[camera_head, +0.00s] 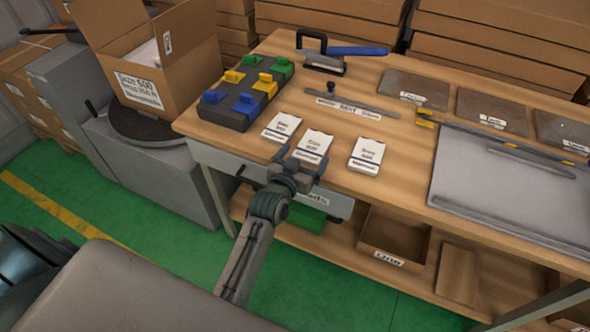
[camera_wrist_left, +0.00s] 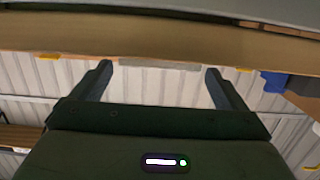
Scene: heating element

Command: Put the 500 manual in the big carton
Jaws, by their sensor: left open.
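Three white manuals lie in a row near the front edge of the workbench: a left one (camera_head: 283,127), a middle one (camera_head: 313,144) and a right one (camera_head: 366,154). Their printed numbers are too small to read surely; the middle one may say 500. My left gripper (camera_head: 300,160) is open at the bench's front edge, just in front of the middle manual. In the left wrist view its two fingers (camera_wrist_left: 158,80) are apart with nothing held between them. The big open carton (camera_head: 188,62) stands at the upper left, with a white label. My right gripper is out of view.
The carton stands on a dark round turntable (camera_head: 135,126). A dark block with colored clips (camera_head: 240,95) lies between carton and manuals. A grey metal plate (camera_head: 500,190) covers the bench's right. A drawer (camera_head: 262,175) and lower shelf (camera_head: 340,250) are below the bench top (camera_head: 395,205).

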